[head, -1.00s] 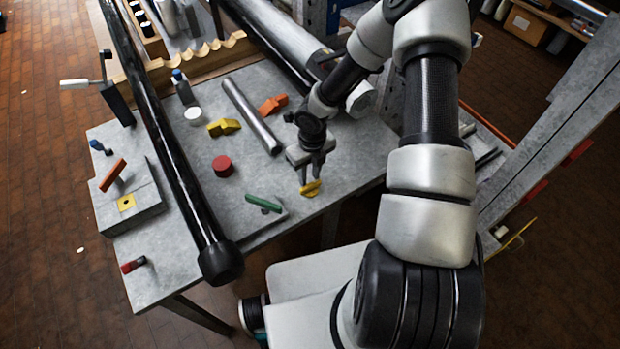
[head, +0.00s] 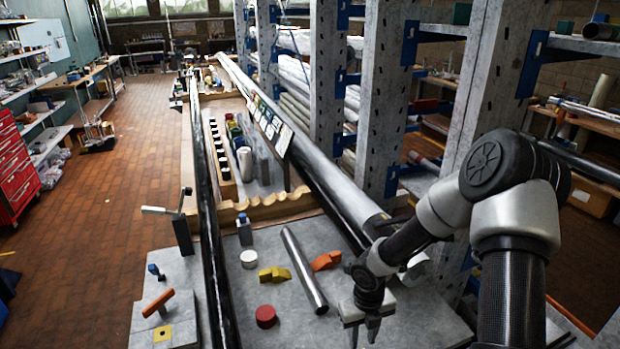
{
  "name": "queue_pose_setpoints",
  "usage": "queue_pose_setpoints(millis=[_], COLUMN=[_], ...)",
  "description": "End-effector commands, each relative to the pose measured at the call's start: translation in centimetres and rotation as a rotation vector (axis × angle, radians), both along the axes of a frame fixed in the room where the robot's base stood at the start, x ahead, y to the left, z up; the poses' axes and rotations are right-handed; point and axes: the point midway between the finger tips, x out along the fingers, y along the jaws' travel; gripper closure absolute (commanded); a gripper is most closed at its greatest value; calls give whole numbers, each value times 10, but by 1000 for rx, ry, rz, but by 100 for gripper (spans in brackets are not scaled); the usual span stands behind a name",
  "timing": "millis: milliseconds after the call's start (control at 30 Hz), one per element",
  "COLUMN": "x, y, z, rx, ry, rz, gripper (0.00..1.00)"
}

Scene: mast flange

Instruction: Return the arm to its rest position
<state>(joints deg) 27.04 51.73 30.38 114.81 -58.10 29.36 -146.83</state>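My arm comes in from the lower right of the head view. It bends at a dark elbow joint and reaches left and down over the grey worktable (head: 250,295). My gripper (head: 364,336) hangs at the bottom edge of the view, pointing down, right of a grey metal tube (head: 305,270). Its two fingers stand apart with a gap between them and nothing visible in it. The fingertips are close to the lower frame edge, so what lies right under them is hidden.
On the table lie a yellow piece (head: 275,274), an orange piece (head: 326,260), a red disc (head: 265,316) and a white disc (head: 249,258). A long black pole (head: 207,200) and a grey mast (head: 320,175) run away from me. Rack uprights (head: 385,95) stand close right; open floor (head: 120,215) lies left.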

Motion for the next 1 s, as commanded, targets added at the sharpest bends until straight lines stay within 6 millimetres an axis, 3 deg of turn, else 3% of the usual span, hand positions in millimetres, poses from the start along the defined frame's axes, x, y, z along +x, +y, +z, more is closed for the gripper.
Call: queue_pose_setpoints(millis=[133, 267, 400, 600, 800, 967, 1000], x=[4, -5, -26, -71, -126, -163, -169], y=[-26, -43, -50, -44, -22, 0, 4], z=[69, 139, 210, 295, 354, 377, 380], rx=[-102, -151, -125, 72, 429, 687, -714], ry=[-73, -180, -314, -458, -409, -191, 128], rz=[-358, -789, -1271, -1962, -2625, -3024, 3015], gripper=[69, 69, 69, 69, 69, 69, 69])
